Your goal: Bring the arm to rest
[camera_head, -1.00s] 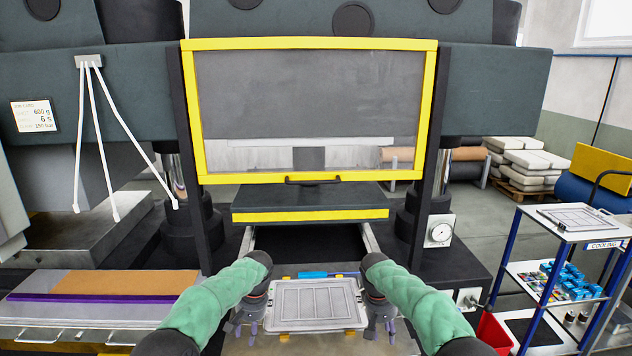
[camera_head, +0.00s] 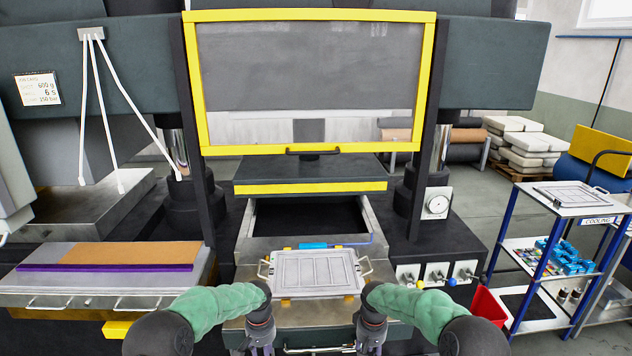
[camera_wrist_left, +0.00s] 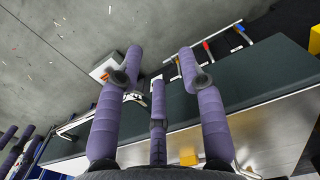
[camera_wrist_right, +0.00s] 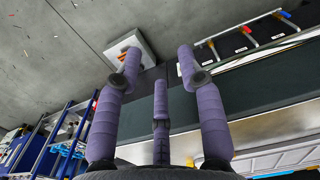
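My left gripper (camera_head: 262,338) hangs in front of the press at the lower middle of the head view, below and left of a grey tray-like mould plate (camera_head: 317,272). My right gripper (camera_head: 370,338) hangs below and right of the plate. Both are empty and clear of the plate, with fingers pointing down. In the left wrist view the left gripper (camera_wrist_left: 160,62) has its purple fingers spread over floor and a dark machine edge. In the right wrist view the right gripper (camera_wrist_right: 160,62) is likewise spread, with nothing between its fingers.
The plate lies on the press's pull-out shelf, below the yellow-framed guard (camera_head: 310,150). A bench with an orange-brown sheet (camera_head: 130,256) is at left. Valve knobs (camera_head: 437,274) are right of the shelf. A blue-framed cooling rack (camera_head: 570,210) and red bin (camera_head: 488,305) stand further right.

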